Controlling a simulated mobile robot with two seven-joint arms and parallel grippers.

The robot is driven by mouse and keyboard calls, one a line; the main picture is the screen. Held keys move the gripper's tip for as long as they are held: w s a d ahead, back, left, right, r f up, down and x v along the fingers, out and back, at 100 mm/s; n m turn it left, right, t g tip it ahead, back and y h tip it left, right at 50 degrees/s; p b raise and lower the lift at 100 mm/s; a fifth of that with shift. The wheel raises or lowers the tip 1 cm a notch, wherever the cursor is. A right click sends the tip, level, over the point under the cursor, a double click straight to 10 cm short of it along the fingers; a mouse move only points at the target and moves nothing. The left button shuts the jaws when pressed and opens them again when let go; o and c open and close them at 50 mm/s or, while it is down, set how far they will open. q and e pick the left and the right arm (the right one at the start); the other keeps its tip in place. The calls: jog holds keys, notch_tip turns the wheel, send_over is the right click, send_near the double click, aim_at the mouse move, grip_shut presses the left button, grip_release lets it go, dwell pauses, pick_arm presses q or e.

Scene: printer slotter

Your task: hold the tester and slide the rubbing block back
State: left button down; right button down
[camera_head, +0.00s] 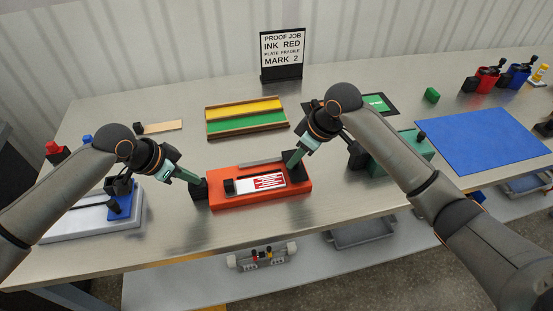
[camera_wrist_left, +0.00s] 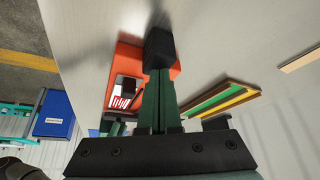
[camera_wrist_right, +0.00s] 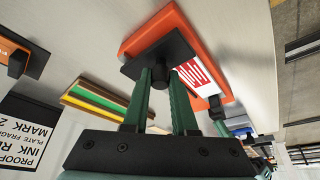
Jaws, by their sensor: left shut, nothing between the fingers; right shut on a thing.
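The tester is a red-orange base (camera_head: 240,202) in the middle of the table, with a white strip printed in red bars (camera_head: 268,181) on top. A black block (camera_head: 198,190) stands at its left end. My left gripper (camera_head: 197,181) is shut and empty, its tips at that black block; the left wrist view shows the block (camera_wrist_left: 159,48) right beyond the fingertips, contact unclear. My right gripper (camera_head: 294,166) is shut on the knob of the rubbing block, a black plate (camera_wrist_right: 145,66) lying over the strip's right end. The fingers hide most of it in the head view.
A yellow and green tray (camera_head: 246,118) lies behind the tester, with a sign (camera_head: 282,55) further back. A white device with a blue slide (camera_head: 122,206) is at left. A green box (camera_head: 408,143) and a blue mat (camera_head: 483,139) are at right.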

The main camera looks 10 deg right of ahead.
pick_arm(q)
jog(key=shift+s+a+f, duration=0.15)
jog(key=shift+a+f, duration=0.05)
jog(key=shift+f, duration=0.2)
pick_arm(e)
jog(key=shift+w+d, duration=0.1)
jog(key=shift+d, duration=0.25)
jog(key=c, duration=0.7)
grip_release()
jog(key=v, duration=1.2)
pick_arm(q)
notch_tip(320, 180, up, 2)
jog(key=p, duration=0.2)
jog(key=shift+r+p, duration=0.2)
jog(key=shift+p, duration=0.1)
jog(key=shift+d+r, duration=0.15)
jog(key=shift+r, duration=2)
pick_arm(e)
jog(key=shift+r, duration=1.3)
pick_arm(q)
jog(key=shift+r, duration=0.1)
